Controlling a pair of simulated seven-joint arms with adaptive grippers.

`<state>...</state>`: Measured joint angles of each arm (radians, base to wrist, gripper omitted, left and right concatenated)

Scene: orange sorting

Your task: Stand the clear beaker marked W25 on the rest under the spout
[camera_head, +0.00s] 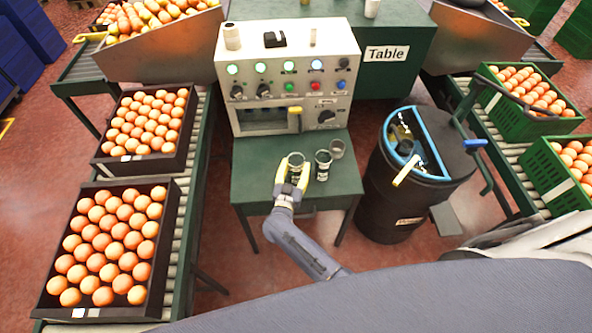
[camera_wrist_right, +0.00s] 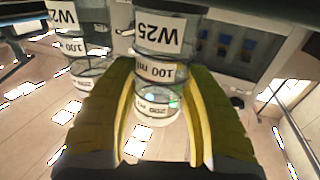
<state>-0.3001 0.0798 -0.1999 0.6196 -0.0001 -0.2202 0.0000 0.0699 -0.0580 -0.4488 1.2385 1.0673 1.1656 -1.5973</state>
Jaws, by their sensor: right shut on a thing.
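My right gripper (camera_head: 291,172) reaches over the green table below the control panel. Its yellow fingers (camera_wrist_right: 160,110) are shut on a clear beaker (camera_wrist_right: 160,72) marked W25 and 100 ml, which shows upright between them. My left gripper is not in view.
A black barrel (camera_head: 395,205) stands close on the right. Orange crates flank both sides.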

